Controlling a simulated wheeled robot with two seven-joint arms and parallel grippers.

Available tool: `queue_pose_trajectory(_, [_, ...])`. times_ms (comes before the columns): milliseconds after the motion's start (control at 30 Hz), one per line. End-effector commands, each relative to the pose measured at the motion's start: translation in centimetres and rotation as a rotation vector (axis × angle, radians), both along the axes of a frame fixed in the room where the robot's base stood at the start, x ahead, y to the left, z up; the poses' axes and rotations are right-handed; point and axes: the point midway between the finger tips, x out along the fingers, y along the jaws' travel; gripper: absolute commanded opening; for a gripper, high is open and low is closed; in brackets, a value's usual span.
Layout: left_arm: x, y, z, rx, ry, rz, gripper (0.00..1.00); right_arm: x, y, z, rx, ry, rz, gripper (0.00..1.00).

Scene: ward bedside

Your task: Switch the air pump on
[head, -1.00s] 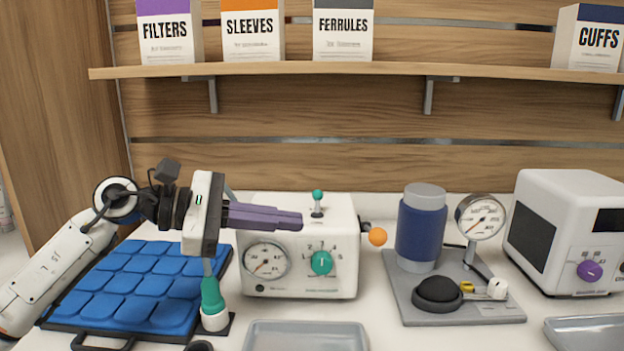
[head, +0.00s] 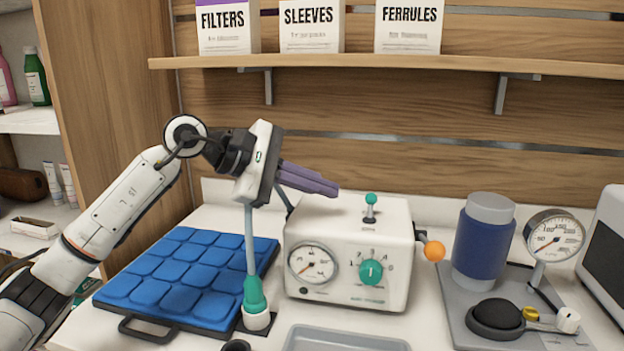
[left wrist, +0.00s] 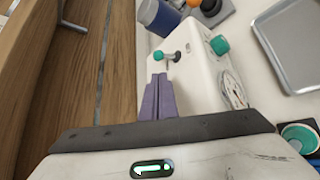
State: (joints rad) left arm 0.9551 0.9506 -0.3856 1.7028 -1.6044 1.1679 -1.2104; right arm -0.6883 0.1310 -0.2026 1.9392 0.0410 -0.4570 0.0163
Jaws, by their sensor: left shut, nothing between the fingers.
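The air pump (head: 335,240) is a white box with a round gauge (head: 313,262), a green dial (head: 371,271) on its front and an orange-balled lever (head: 433,251) on its right side. A small toggle with a green ball tip (head: 371,199) stands on its top; it also shows in the left wrist view (left wrist: 158,56). My left gripper (head: 336,190) is shut and empty, its purple fingers sloping down to the right. The fingertips are left of the toggle, above the box top, seemingly apart from it. In the left wrist view the fingertips (left wrist: 159,76) point towards the toggle. My right gripper is not in view.
A blue padded mat (head: 190,275) lies left of the pump. A green-and-white upright holder (head: 254,303) stands under my left gripper. A grey tray (head: 345,340) is in front. A blue cylinder (head: 482,245) and second gauge (head: 555,236) stand right. A shelf (head: 400,62) with boxes runs above.

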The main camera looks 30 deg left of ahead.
Motion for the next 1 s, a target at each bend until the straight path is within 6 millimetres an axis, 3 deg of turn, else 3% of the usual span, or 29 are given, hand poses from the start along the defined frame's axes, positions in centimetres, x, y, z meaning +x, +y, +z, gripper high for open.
queue_pose_trajectory(200, [2.5,-2.4,-1.5,-0.003,0.001,-0.003,0.00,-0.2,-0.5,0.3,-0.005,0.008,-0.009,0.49])
queue_pose_trajectory(400, [3.6,-3.3,-2.4,0.000,-0.001,-0.001,0.00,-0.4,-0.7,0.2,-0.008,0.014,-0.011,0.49])
queue_pose_trajectory(833, [3.7,-3.4,-2.6,0.001,-0.003,0.000,0.00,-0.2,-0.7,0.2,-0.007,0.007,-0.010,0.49])
queue_pose_trajectory(1000, [3.6,-3.4,-2.8,0.009,-0.033,0.000,0.00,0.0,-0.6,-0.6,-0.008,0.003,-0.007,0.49])
